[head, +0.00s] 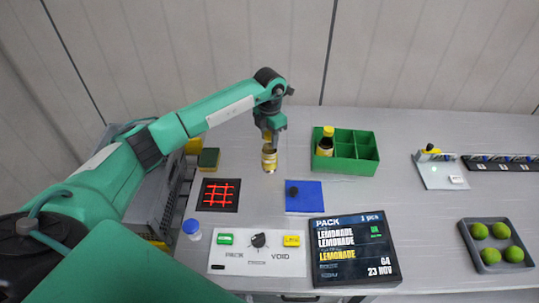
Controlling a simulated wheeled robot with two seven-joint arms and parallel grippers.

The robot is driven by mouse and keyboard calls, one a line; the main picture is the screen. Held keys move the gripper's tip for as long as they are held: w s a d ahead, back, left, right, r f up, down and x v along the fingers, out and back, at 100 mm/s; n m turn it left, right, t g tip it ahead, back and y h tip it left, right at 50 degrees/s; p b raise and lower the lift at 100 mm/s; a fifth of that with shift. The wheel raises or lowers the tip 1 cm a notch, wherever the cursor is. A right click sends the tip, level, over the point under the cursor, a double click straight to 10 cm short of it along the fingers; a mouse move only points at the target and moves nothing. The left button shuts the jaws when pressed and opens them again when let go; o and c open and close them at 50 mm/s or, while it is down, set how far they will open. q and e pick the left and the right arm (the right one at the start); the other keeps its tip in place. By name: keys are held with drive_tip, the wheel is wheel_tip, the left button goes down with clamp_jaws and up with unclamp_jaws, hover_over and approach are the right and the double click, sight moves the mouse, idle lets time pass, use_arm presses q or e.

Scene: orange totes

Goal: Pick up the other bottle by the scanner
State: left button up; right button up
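My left gripper (268,136) comes in from the left and points down over the table. It is shut on the top of a dark bottle with a pale yellow label (269,160), which hangs upright. The bottle is between the scanner, a black pad with a red light grid (219,195), and the green crate (357,166). Another dark bottle with a yellow label (326,142) stands in the left part of the crate. My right gripper is out of view.
A blue mat (310,202) with a small dark object lies below the held bottle. A control panel (252,265), a display reading LEMONADE (353,250), a blue-capped container (192,229) and a tray (494,223) of green balls are nearer. A grey bin stands left.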

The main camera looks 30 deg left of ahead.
use_arm(q)
clamp_jaws()
drive_tip(key=shift+r, duration=0.15)
